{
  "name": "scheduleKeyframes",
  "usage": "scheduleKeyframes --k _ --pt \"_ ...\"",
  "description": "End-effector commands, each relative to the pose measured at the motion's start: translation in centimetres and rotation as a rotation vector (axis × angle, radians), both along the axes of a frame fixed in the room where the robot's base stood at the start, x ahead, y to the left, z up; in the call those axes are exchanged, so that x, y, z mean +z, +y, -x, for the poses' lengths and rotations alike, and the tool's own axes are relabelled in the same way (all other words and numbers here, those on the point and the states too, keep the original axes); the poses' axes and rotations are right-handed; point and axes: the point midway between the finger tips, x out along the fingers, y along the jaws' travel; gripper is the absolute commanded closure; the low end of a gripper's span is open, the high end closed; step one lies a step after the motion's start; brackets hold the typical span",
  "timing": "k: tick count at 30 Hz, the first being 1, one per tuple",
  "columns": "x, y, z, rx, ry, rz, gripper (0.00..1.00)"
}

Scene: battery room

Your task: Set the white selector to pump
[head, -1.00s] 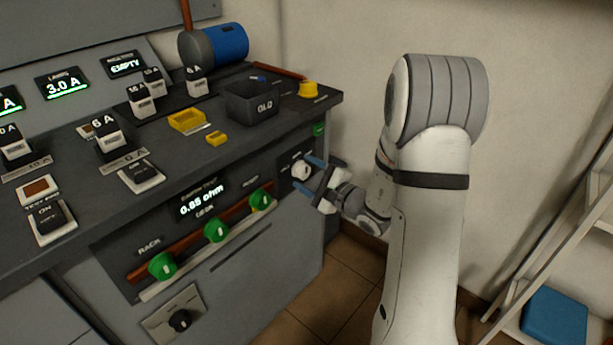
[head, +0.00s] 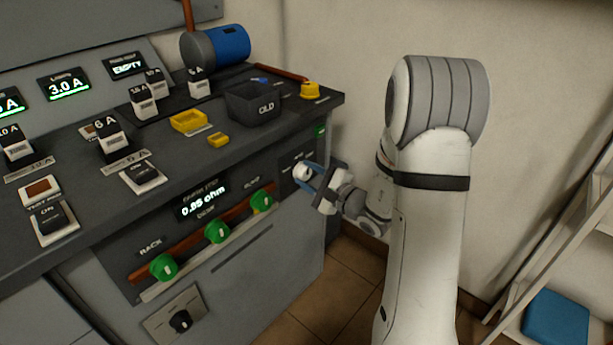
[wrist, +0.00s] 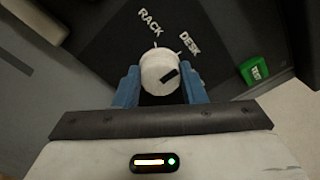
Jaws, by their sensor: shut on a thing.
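The white selector (head: 301,172) is a round knob on the dark front panel, at the right end of the desk. In the wrist view the white selector (wrist: 155,66) shows a black mark on its face, on the lower right. Two white ticks lie above it, near the words RACK and DESK; I read no pump label there. My gripper (head: 307,176) is shut on the selector. In the wrist view my gripper (wrist: 161,88) has one blue finger on each side of the knob. The fingers hide part of its sides.
Several green knobs (head: 217,232) sit along a red-brown bar left of the selector. A black bin (head: 253,103) and a yellow button (head: 310,90) stand on the desk top. A green label (wrist: 257,71) is right of the selector. A shelf rack stands far right.

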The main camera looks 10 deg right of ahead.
Motion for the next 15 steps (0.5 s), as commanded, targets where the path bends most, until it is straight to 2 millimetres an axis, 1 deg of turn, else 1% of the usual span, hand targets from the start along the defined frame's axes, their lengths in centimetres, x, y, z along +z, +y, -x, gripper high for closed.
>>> scheduleKeyframes --k 8,15 --pt "-0.21 -0.17 0.17 -0.003 0.092 -0.112 0.86" --pt "-0.22 -0.22 0.21 -0.005 0.22 -0.285 0.86"
